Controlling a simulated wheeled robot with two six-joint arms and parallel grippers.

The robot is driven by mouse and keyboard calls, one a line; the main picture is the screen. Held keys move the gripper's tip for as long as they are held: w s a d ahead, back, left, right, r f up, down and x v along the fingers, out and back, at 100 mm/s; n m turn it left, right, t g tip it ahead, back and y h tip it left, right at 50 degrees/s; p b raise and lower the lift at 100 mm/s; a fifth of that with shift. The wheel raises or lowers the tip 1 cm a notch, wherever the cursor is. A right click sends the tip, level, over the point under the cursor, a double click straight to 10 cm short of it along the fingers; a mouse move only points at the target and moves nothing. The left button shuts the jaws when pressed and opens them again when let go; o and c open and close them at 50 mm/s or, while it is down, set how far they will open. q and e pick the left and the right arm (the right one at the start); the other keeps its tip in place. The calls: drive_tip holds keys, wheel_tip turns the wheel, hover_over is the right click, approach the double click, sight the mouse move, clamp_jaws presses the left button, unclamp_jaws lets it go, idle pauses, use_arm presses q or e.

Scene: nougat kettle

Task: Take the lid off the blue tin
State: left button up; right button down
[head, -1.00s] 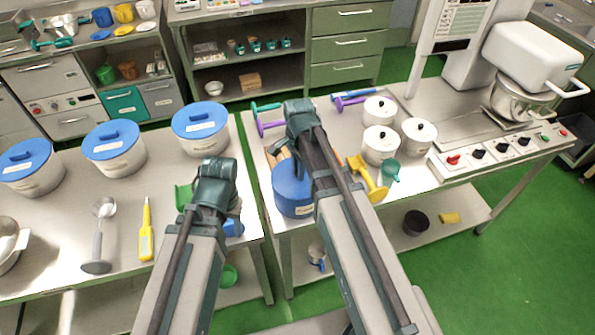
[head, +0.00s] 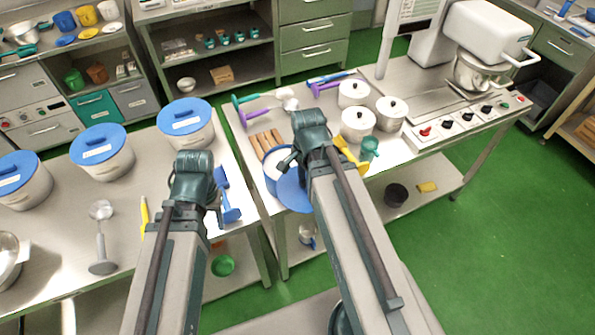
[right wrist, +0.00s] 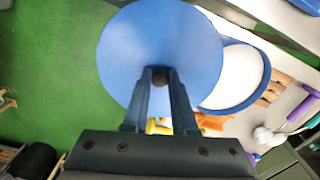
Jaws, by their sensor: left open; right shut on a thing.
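The blue tin (right wrist: 232,78) stands uncovered on the right bench, with a pale inside; its blue rim and part of its opening also show in the head view (head: 271,166). The round blue lid (right wrist: 160,35) is off the tin, beside and partly over its near right side in the head view (head: 293,192). My right gripper (right wrist: 160,80) is shut on the dark knob of the lid. My left gripper (head: 190,180) is over the left bench, away from the tin, and holds nothing that I can see; its fingertips are mostly hidden by its wrist.
White lidded pots (head: 357,124) and a yellow scoop (head: 346,152) stand right of the tin. Wooden sticks (head: 266,141) lie behind it. A blue utensil (head: 228,197) lies beside my left gripper. Large blue-lidded tubs (head: 186,124) line the left bench. Green floor is clear at right.

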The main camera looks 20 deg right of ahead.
drive_tip(key=shift+s, duration=0.6)
drive_tip(key=shift+r, duration=0.1)
drive_tip(key=shift+r+p, duration=1.45)
drive_tip(key=shift+p, duration=0.15)
